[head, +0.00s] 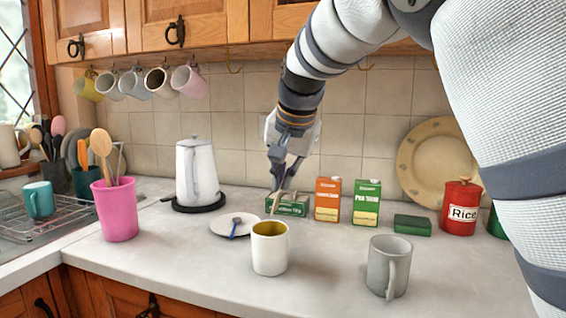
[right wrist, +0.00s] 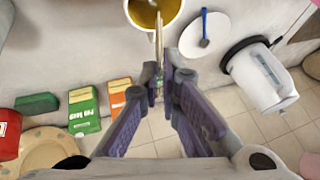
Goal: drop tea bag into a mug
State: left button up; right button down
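A white mug with a yellow inside (head: 270,252) stands upright on the counter; it also shows at the top of the right wrist view (right wrist: 146,14). A grey mug (head: 387,268) stands to its right. My right gripper (head: 280,184) points down behind the white mug, above an open green tea box (head: 292,206). Its fingertips (right wrist: 163,74) are nearly together on a thin pale strip, seen edge-on, which looks like a tea bag (right wrist: 158,38). In the right wrist view the strip overlaps the mug's opening. The gripper hides most of the box there. My left gripper is not in view.
A saucer (head: 222,228) with a blue spoon lies left of the white mug. A white kettle (head: 197,172), orange carton (head: 327,199), green carton (head: 366,203), small green block (head: 412,224) and red rice canister (head: 460,206) line the back. Counter between the two mugs is clear.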

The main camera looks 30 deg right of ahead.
jog(key=shift+f, duration=0.15)
jog(key=c, duration=1.7)
grip_release()
jog(key=v, duration=1.2)
